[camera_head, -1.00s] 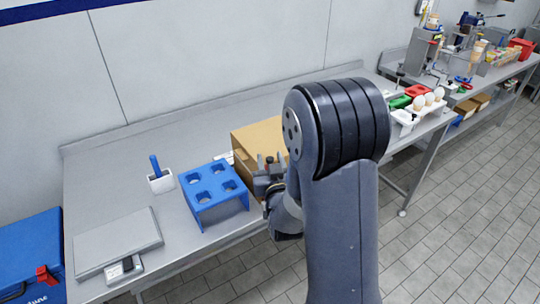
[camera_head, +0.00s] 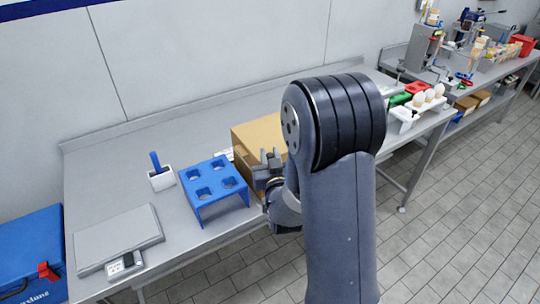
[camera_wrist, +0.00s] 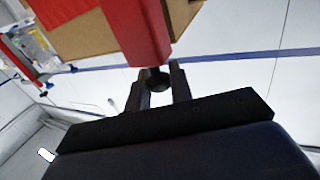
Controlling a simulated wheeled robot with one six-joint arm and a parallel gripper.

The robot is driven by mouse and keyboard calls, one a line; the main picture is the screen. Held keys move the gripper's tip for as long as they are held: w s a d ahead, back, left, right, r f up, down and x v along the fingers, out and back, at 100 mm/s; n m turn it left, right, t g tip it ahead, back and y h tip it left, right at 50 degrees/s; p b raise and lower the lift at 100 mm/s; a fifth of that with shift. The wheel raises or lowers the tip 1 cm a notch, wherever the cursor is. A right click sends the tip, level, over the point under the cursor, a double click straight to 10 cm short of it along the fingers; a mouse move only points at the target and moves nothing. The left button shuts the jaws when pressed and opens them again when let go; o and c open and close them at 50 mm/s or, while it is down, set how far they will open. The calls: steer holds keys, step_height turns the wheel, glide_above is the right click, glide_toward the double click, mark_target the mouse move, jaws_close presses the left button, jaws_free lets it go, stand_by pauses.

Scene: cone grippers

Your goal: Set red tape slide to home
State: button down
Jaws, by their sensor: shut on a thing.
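A red bar-like part (camera_wrist: 137,30), which looks like the red tape slide, runs down from the top of the wrist view. A dark round knob (camera_wrist: 155,80) is at its lower end. My gripper (camera_wrist: 158,84) is shut on this knob, with one finger on each side. In the head view my gripper (camera_head: 268,168) is at the front of the cardboard box (camera_head: 258,140), partly behind my arm. The red slide cannot be made out there. A tan surface with more red (camera_wrist: 85,38) lies behind the slide in the wrist view.
A blue four-hole stand (camera_head: 213,188) is left of the box. Further left are a white holder with a blue handle (camera_head: 161,178), a grey scale (camera_head: 118,240) and a blue case (camera_head: 30,250). A white rack with cones (camera_head: 415,112) is at right.

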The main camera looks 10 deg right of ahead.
steer(key=w+d+b, duration=0.2)
steer(key=d+b, duration=0.2)
steer(key=d, duration=0.3)
steer(key=w+d+b, duration=0.3)
steer(key=d+b, duration=0.1)
steer(key=d, duration=0.4)
steer(key=shift+d+r, duration=0.15)
steer(key=shift+d, duration=0.1)
steer(key=c, duration=1.5)
jaws_free()
steer(key=shift+w+d, duration=0.1)
steer(key=shift+d, duration=0.05)
steer(key=shift+o, duration=0.8)
steer(key=s+b, duration=0.2)
steer(key=s, duration=0.9)
steer(key=shift+a, duration=0.45)
